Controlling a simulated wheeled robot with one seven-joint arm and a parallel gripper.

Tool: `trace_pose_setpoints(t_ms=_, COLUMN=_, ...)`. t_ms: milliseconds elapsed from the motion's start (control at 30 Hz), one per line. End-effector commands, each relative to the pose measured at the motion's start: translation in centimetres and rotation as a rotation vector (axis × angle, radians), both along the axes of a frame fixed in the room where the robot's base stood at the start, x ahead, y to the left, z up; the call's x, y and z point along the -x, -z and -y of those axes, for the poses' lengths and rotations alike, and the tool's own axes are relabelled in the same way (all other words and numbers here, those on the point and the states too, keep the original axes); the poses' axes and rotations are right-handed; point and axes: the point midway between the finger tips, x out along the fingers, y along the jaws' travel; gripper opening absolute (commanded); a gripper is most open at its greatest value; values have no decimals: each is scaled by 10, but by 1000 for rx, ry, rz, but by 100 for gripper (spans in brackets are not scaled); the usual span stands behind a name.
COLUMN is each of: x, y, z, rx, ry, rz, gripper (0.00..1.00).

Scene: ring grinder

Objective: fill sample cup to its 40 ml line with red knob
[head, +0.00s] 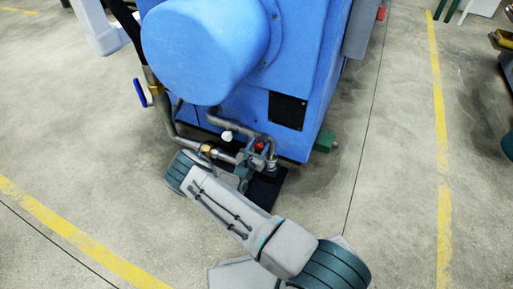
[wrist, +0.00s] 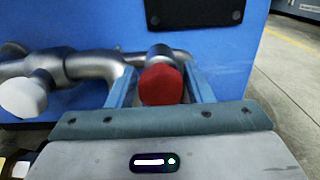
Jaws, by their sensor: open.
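The red knob (wrist: 161,86) is on a grey pipe at the blue machine's front in the wrist view. It also shows small in the head view (head: 260,147). My gripper (wrist: 160,76) is open, with one blue-grey finger on each side of the knob. I cannot tell whether either finger touches it. In the head view my arm and wrist cover much of the space below the pipes. I cannot make out the sample cup, its 40 ml line or any liquid for sure in either view.
A white knob (wrist: 22,97) sits on the same pipework, left of the red one. The blue machine (head: 320,90) stands close behind. A black mat (head: 266,190) lies on the floor under the pipes. A green block (head: 325,141) is at the machine's corner. Open concrete floor lies around.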

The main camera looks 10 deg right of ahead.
Motion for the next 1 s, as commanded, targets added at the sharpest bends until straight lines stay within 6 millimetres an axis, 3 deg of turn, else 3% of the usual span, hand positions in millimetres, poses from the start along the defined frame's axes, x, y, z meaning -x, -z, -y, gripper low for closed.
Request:
trace_pose_setpoints(t_ms=67, x=0, y=0, z=0, rx=0, ry=0, rz=0, gripper=47)
trace_pose_setpoints(t_ms=200, x=0, y=0, z=-1, rx=-1, ry=0, rz=1, gripper=14)
trace_pose_setpoints(t_ms=267, x=0, y=0, z=-1, rx=-1, ry=-1, rz=1, gripper=15)
trace_pose_setpoints(t_ms=300, x=0, y=0, z=-12, rx=-2, ry=-3, rz=0, gripper=15)
trace_pose_setpoints(t_ms=567, x=-1, y=0, z=-7, rx=35, ry=-11, rz=-27, gripper=15)
trace_pose_setpoints(t_ms=1000, x=-2, y=0, z=-5, rx=274, ry=-9, rz=-199, gripper=15)
